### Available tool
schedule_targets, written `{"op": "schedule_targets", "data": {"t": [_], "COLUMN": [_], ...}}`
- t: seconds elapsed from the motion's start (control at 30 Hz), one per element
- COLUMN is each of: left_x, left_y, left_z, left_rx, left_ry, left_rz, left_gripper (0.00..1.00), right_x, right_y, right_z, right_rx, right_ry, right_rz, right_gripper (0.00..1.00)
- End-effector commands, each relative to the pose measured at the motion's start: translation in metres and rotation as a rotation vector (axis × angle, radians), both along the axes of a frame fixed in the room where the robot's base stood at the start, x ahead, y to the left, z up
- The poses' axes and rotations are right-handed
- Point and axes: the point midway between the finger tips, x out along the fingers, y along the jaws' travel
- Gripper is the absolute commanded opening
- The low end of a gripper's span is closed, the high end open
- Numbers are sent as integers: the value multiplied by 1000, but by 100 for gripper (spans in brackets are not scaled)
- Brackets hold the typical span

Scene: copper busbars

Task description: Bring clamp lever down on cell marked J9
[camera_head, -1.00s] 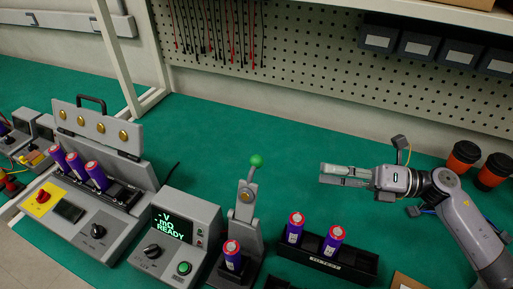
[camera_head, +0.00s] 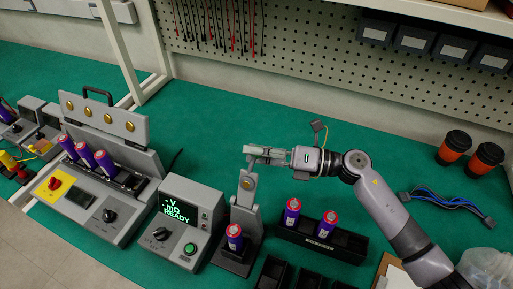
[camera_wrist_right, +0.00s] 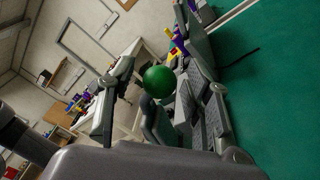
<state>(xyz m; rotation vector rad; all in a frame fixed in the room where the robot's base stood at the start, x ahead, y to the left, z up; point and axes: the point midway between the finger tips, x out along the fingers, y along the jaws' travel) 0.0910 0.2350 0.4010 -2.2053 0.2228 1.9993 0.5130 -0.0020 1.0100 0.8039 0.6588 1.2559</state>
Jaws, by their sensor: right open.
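The clamp stand's lever (camera_head: 247,190) is upright in the head view, above a purple cell with a red top (camera_head: 234,238) seated at the clamp's base (camera_head: 236,264). A J9 mark cannot be read. My right gripper (camera_head: 262,153) is open at the top of the lever, where its fingers hide the green ball knob in the head view. In the right wrist view the green knob (camera_wrist_right: 159,81) shows between the open fingers; contact cannot be told. My left gripper is not in view.
A meter box (camera_head: 182,222) reading "READY" stands left of the clamp. A black rack (camera_head: 345,245) with two purple cells is to the right. A multi-cell tester (camera_head: 110,190) stands farther left.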

Motion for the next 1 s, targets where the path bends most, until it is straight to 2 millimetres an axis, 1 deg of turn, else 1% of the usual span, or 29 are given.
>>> {"op": "schedule_targets", "data": {"t": [0.27, 0.9, 0.97, 1.0], "left_x": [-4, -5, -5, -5], "left_y": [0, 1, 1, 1], "left_z": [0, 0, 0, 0], "left_rx": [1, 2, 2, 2], "left_ry": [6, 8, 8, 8], "left_rz": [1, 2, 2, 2], "left_gripper": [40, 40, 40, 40], "right_x": [0, 0, 0, 0], "right_y": [1, 1, 1, 1], "right_z": [0, 0, 0, 0], "right_rx": [0, -1, -1, -1], "right_ry": [-1, 0, 0, 0], "right_rz": [0, -1, -1, -1], "right_gripper": [46, 3, 0, 0]}}
